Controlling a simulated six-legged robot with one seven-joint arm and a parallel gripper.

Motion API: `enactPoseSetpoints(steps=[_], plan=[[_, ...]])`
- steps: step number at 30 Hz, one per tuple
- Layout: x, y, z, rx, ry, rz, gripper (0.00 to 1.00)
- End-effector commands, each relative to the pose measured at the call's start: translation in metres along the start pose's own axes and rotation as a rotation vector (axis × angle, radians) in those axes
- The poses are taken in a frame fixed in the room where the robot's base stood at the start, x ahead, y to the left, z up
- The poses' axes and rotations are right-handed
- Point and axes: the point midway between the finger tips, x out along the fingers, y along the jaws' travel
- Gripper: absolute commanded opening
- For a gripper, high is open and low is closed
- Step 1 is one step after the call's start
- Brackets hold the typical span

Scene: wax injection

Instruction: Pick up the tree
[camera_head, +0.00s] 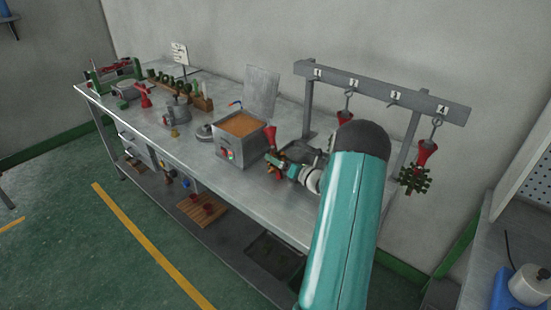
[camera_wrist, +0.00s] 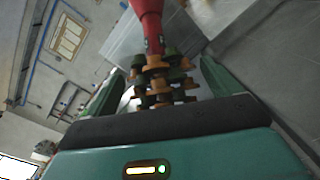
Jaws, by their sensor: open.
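In the wrist view, a tree with a red funnel-shaped base (camera_wrist: 150,22) and green and orange-brown branches (camera_wrist: 163,82) stands between the two fingers of my gripper (camera_wrist: 162,72). The fingers are open on either side of the branches, and whether either touches them I cannot tell. In the head view, my gripper (camera_head: 281,162) is low at the right side of the wax pot (camera_head: 239,139), with the tree's red base (camera_head: 270,134) upward beside it. My arm hides part of this area. Another tree (camera_head: 415,178) hangs by its red base at hook 4.
A grey hook rack (camera_head: 383,91) stands behind my arm, with another red base (camera_head: 345,117) hanging there, partly hidden. A grey panel (camera_head: 262,90) stands behind the pot. Tools and a wooden rack (camera_head: 199,99) occupy the bench's left part; its front strip (camera_head: 185,142) is mostly clear.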

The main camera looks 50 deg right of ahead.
Motion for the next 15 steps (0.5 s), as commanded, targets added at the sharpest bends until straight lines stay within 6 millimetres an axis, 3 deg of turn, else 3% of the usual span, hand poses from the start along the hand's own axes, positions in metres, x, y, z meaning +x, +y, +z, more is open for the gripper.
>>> enactPoseSetpoints(steps=[8, 15], plan=[[0.0082, 0.0003, 0.0000, 0.000, 0.000, 0.000, 0.89], [0.0083, 0.0008, 0.0005, -0.001, -0.001, 0.001, 0.45]])
